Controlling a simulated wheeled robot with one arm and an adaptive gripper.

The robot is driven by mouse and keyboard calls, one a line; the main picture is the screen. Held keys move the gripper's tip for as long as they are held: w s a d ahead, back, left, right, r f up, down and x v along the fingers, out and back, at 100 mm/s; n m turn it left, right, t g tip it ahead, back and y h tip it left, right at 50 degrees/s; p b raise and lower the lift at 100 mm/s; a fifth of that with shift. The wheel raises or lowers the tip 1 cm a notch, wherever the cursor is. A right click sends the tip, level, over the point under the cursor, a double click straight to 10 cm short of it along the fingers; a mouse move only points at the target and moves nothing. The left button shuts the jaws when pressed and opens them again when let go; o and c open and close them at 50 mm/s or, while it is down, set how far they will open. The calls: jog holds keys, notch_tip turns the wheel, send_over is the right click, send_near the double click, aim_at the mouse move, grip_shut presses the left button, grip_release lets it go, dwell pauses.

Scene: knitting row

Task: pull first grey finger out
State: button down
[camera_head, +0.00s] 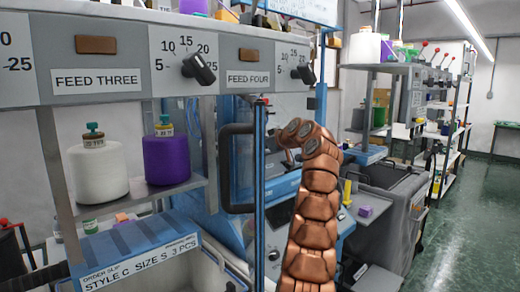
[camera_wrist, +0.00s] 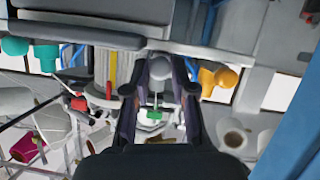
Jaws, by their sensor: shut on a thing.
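In the wrist view my gripper (camera_wrist: 160,84) has its two dark fingers on either side of a pale grey rounded piece (camera_wrist: 160,68), which looks like the grey finger. The gripper is shut on it. A small green piece (camera_wrist: 153,115) shows lower down between the gripper fingers. In the head view my copper-coloured arm reaches up in front of the blue machine (camera_head: 233,165). My gripper and the grey finger cannot be made out there.
In the head view a dark handle (camera_head: 226,165) and a blue post (camera_head: 260,190) stand close left of my arm. Open floor (camera_head: 455,240) lies right.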

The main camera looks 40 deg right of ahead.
jog(key=shift+s+f+b, duration=0.1)
jog(key=shift+s+b, duration=0.65)
jog(key=shift+s, duration=0.45)
jog(key=c, duration=0.9)
grip_release()
jog(key=shift+s, duration=0.15)
jog(key=shift+c, duration=0.2)
jog(key=shift+r, duration=0.2)
jog(key=v, duration=1.2)
